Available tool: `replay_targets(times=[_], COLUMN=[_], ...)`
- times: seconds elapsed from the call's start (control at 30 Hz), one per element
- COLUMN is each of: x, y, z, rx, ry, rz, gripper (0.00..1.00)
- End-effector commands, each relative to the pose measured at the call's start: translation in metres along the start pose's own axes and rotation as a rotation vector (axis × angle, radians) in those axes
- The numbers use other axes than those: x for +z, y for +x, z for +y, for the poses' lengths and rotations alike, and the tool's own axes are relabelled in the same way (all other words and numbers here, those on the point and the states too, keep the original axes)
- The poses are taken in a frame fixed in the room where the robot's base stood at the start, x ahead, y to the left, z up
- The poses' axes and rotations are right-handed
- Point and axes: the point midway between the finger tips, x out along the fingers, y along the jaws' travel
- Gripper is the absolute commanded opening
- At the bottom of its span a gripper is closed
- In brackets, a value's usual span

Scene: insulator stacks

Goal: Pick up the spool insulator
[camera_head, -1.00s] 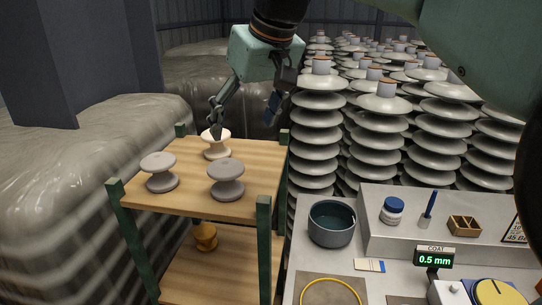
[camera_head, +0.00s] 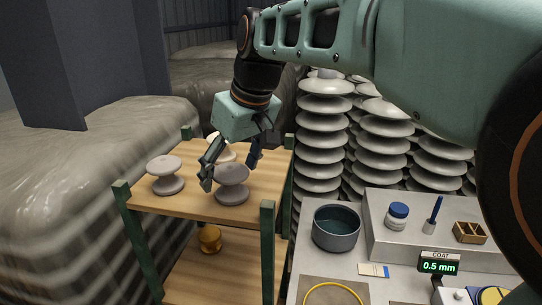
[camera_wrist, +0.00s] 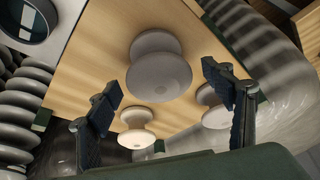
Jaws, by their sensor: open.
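Three spool insulators stand upright on the top of a wooden shelf (camera_head: 190,207). The front-right one (camera_head: 231,184) is darker grey, the left one (camera_head: 165,175) is lighter grey, and the back one (camera_head: 227,153) is cream and partly hidden by my gripper. My gripper (camera_head: 230,174) is open and empty, its fingers spread at the front-right spool. In the wrist view, that grey spool (camera_wrist: 158,72) lies ahead between the open fingers. The cream spool (camera_wrist: 136,139) and another spool (camera_wrist: 213,108) also show there, lower down.
An ochre spool (camera_head: 209,238) sits on the lower shelf. Green corner posts (camera_head: 267,245) rise around the shelf top. At right, a bench holds a dark pot (camera_head: 335,228), a blue-lidded jar (camera_head: 396,216) and a coat gauge (camera_head: 438,263). Insulator stacks (camera_head: 322,140) stand behind.

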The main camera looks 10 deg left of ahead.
Motion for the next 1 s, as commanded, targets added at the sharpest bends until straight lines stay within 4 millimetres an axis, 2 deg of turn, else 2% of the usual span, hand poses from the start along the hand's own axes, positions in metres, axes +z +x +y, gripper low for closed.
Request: replay_targets(times=[0.1,0.3,0.83,1.0], x=[-0.0001,-0.0002,-0.0003,-0.0011], y=[0.0067,0.007,0.0066,0.0056], z=[0.0,0.0001,0.0002,0.0003], rx=[0.0,0.0,0.001,0.002], ry=[0.0,0.0,0.0,0.0], rz=[0.0,0.001,0.001,0.004], gripper=[0.74,0.74,0.16,0.15])
